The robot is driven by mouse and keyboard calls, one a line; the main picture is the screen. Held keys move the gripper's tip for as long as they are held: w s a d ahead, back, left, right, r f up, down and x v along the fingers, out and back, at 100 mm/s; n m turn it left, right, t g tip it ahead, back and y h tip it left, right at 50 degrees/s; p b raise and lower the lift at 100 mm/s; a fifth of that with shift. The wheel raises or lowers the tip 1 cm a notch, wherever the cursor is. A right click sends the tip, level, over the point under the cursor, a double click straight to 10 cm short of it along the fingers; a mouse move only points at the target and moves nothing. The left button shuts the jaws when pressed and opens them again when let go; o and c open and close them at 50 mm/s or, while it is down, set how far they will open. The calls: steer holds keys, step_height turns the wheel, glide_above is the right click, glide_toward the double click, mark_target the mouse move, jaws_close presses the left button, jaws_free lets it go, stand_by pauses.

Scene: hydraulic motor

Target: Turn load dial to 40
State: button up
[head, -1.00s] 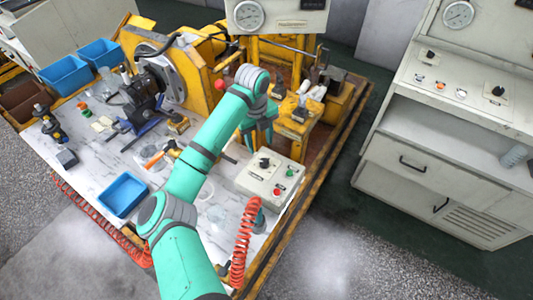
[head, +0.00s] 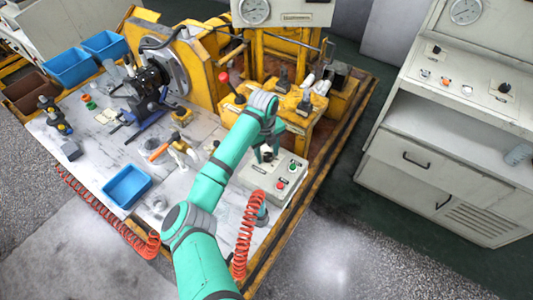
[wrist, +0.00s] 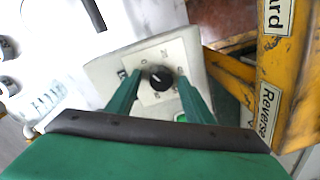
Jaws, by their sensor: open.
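The load dial (wrist: 160,80) is a black round knob on a pale square plate with markings around it, seen in the wrist view. A light mark shows on the knob, but I cannot read the plate's numbers. The plate sits on a light grey control box (head: 255,179), which also carries red and green buttons. My gripper (wrist: 158,77) is open, with one green finger on each side of the knob. It appears over the dial, apart from it sideways; its height is unclear. In the head view my gripper (head: 267,157) points down over the box's back left part and partly hides the dial.
A red coiled hose (head: 243,235) stands by the box's front left. Yellow machinery (head: 295,125) rises behind the box, and yellow parts with "Reverse" lettering (wrist: 268,113) show at right in the wrist view. A blue tray (head: 127,186) lies left.

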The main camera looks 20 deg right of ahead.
steer(key=c, duration=1)
steer(key=shift+c, duration=0.2)
steer(key=shift+a, duration=0.1)
